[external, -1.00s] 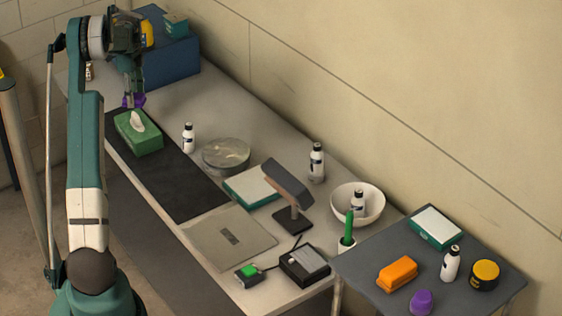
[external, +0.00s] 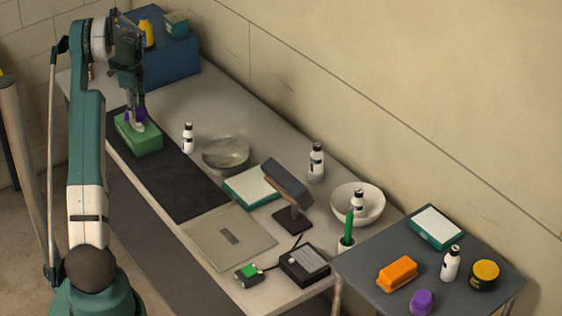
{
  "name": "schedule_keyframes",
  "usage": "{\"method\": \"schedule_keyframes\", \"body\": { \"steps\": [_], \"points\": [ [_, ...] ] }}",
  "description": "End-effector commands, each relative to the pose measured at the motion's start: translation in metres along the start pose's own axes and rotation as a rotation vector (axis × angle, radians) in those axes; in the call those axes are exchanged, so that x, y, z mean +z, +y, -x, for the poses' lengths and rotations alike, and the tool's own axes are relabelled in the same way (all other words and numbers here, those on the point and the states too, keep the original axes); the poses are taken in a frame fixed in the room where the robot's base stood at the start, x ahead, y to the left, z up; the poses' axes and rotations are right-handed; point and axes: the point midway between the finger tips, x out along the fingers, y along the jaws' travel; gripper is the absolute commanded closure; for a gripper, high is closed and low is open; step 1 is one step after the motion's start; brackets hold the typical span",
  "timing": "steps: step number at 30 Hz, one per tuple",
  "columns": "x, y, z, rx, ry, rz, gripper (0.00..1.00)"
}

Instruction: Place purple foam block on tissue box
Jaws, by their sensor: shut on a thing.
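The green tissue box (external: 142,143), with a white tissue (external: 138,127) sticking out of its top, sits on the dark mat at the far end of the bench. My gripper (external: 135,112) is just above the box, pointing down. It is shut on the purple foam block (external: 128,116), which shows only in part around the fingers. The block is at the tissue, over the top of the box. I cannot tell whether it touches the box.
A white bottle (external: 188,138) and a round grey dish (external: 226,155) stand right of the box. A blue bin (external: 170,65) is behind my gripper. The dark mat (external: 185,185) is clear in front of the box. Another purple item (external: 421,301) sits on the side table (external: 375,262).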

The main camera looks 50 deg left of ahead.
Motion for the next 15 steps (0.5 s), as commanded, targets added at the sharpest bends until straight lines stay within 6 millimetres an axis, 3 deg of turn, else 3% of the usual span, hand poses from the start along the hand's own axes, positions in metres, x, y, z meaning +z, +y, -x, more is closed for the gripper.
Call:
{"method": "schedule_keyframes", "body": {
  "steps": [6, 15],
  "points": [
    [0.000, 0.000, -0.023, 0.000, 0.000, 0.000, 0.77],
    [0.000, 0.000, -0.028, 0.000, 0.000, 0.000, 0.77]
  ]
}}
